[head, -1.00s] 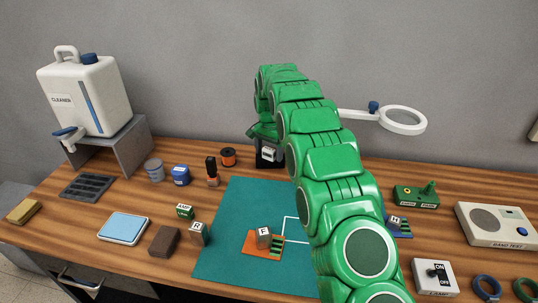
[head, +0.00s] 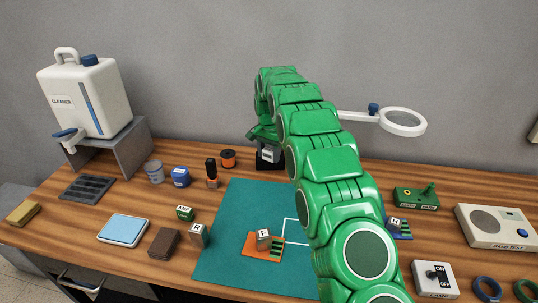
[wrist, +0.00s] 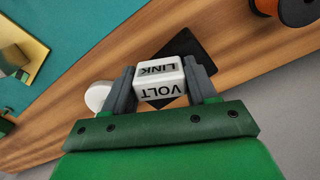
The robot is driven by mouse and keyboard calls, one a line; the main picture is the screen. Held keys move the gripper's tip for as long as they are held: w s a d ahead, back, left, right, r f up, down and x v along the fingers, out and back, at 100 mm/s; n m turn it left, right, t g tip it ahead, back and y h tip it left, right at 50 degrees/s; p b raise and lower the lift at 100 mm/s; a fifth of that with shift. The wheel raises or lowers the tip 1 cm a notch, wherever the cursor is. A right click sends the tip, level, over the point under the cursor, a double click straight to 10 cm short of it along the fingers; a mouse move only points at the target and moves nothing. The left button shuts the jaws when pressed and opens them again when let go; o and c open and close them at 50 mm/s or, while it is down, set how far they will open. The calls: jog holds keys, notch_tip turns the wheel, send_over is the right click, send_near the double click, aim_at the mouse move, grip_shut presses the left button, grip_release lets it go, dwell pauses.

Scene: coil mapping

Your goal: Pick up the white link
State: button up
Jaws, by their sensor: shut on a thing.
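The white link (wrist: 162,82) is a white block with "VOLT" and "LINK" in black letters. It sits between the two grey fingers of my gripper (wrist: 162,88) in the wrist view, with a finger against each side. In the head view my gripper (head: 267,150) is at the back of the table, and the small white link (head: 267,156) shows at its tip. A black pad (wrist: 195,55) lies behind the link in the wrist view. I cannot tell whether the link still touches it.
An orange-and-black spool (head: 228,158) stands left of my gripper. A white round object (wrist: 98,96) is close to one finger. The green mat (head: 230,210) lies in front, bearing an orange board (head: 250,252) with an F block. A magnifier (head: 421,122) stands at the back right.

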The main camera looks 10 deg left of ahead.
jog(key=shift+r, duration=1.45)
jog(key=shift+s+d+r, duration=0.25)
jog(key=shift+s+r, duration=0.45)
jog(key=shift+r, duration=0.05)
jog(key=shift+s+d+r, duration=2.15)
jog(key=shift+s+r, duration=2)
jog(key=shift+s, duration=1.6)
jog(key=n, duration=0.5)
send_over(270, 152)
jog(key=d, duration=0.1)
jog(key=shift+s+f, duration=0.2)
jog(key=shift+f, duration=1.7)
jog(key=shift+w+a+f, duration=0.25)
jog(key=shift+w+f, duration=0.45)
jog(key=shift+f, duration=0.15)
jog(key=shift+w+a+f, duration=0.2)
jog(key=shift+w+f, duration=0.45)
jog(key=shift+f, duration=0.25)
jog(key=shift+w+a+f, duration=0.25)
jog(key=shift+w+f, duration=0.45)
jog(key=shift+f, duration=0.15)
